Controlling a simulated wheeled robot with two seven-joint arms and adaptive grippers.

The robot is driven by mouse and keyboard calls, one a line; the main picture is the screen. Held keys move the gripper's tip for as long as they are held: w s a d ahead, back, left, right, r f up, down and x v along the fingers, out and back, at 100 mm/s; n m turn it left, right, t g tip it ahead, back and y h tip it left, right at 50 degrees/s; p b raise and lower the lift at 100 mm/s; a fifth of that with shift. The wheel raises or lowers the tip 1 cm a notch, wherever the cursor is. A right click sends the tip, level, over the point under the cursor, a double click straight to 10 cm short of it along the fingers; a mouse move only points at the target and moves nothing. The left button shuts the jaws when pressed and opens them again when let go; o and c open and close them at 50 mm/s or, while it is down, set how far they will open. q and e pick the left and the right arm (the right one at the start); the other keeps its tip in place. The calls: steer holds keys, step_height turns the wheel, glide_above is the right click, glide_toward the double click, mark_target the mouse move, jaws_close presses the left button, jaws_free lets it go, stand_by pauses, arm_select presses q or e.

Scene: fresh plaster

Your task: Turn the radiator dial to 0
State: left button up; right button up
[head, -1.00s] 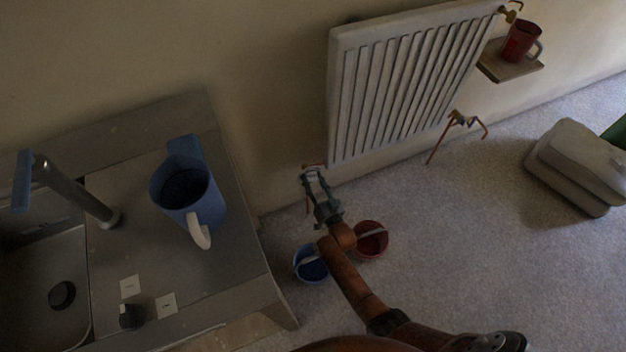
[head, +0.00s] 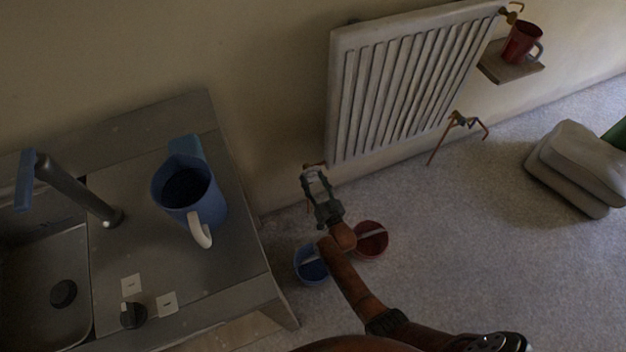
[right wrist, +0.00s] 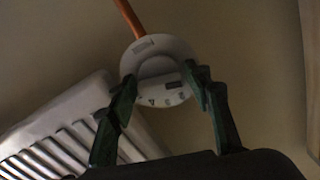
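The radiator dial (right wrist: 160,68) is a round pale knob with small dark marks on its face, seen close up in the right wrist view. In the head view it is at the radiator's lower left corner, largely hidden by my gripper. My right gripper (right wrist: 160,78) has its two green fingers apart, one on each side of the dial, overlapping its rim. I cannot tell whether they press on it. In the head view my right gripper (head: 315,172) reaches up to that corner. The number the dial is set to is too small to read. My left gripper is not in view.
The white radiator (head: 405,85) hangs on the wall. Blue (head: 311,264) and red (head: 370,240) buckets stand on the floor below my right arm. A sink counter (head: 235,270) with a blue jug (head: 188,190) is at left. A red mug (head: 520,42) sits on a shelf (head: 508,68).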

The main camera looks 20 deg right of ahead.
steer(key=shift+o, duration=0.9)
steer(key=shift+s, duration=0.1)
steer(key=s, duration=1.1)
steer(key=shift+s+d, duration=0.2)
steer(key=shift+s, duration=0.15)
